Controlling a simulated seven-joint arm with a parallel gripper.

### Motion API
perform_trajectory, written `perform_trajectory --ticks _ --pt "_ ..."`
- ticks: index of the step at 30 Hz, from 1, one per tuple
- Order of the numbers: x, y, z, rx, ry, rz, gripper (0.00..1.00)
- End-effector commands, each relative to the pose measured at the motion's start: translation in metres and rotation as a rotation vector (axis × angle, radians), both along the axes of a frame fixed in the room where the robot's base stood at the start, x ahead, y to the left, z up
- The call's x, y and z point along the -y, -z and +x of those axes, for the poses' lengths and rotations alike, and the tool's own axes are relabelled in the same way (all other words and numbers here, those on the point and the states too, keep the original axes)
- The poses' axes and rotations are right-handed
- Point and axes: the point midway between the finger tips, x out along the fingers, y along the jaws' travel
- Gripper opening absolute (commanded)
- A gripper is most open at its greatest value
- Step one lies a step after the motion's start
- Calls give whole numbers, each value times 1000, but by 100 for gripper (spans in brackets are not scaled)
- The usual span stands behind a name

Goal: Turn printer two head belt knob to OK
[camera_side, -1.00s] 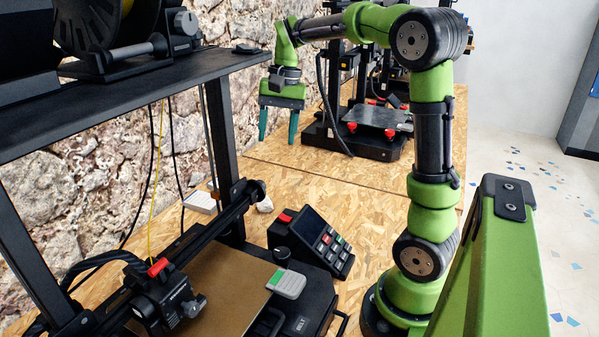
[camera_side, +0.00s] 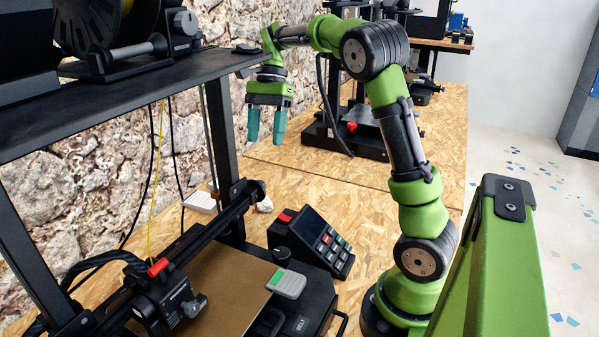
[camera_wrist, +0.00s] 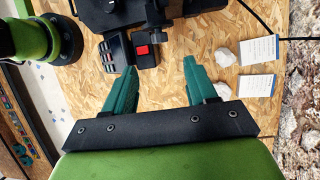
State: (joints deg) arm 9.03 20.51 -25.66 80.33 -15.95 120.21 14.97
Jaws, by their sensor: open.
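The near printer's head (camera_side: 165,298) sits on the dark rail at the lower left of the side view, with a red clip on top. A dark grey knob (camera_side: 195,305) sticks out of its right side; its setting is too small to read. I cannot tell from a label which printer is number two. My gripper (camera_side: 266,136) hangs in the air beyond and above this printer, well apart from the knob, with its teal fingers pointing down. In the wrist view my gripper (camera_wrist: 159,72) is open with nothing between its fingers. The knob cannot be made out there.
A keypad console (camera_side: 312,242) with a red switch stands beside the near printer. A dark shelf (camera_side: 130,100) and a post (camera_side: 222,150) rise left of my gripper. Another printer (camera_side: 375,140) stands farther back. White cards (camera_wrist: 257,51) lie on the chipboard bench, which has bare room between.

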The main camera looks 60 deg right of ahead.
Motion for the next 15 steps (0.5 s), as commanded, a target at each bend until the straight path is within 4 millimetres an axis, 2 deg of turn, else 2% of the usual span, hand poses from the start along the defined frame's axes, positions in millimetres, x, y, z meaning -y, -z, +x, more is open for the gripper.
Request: perform_trajectory --ticks 3,9,15 --pt "-11 25 -3 -5 -2 2 57" --pt "-27 63 -5 -4 -1 2 57" --pt "-36 87 -6 -1 1 1 57"
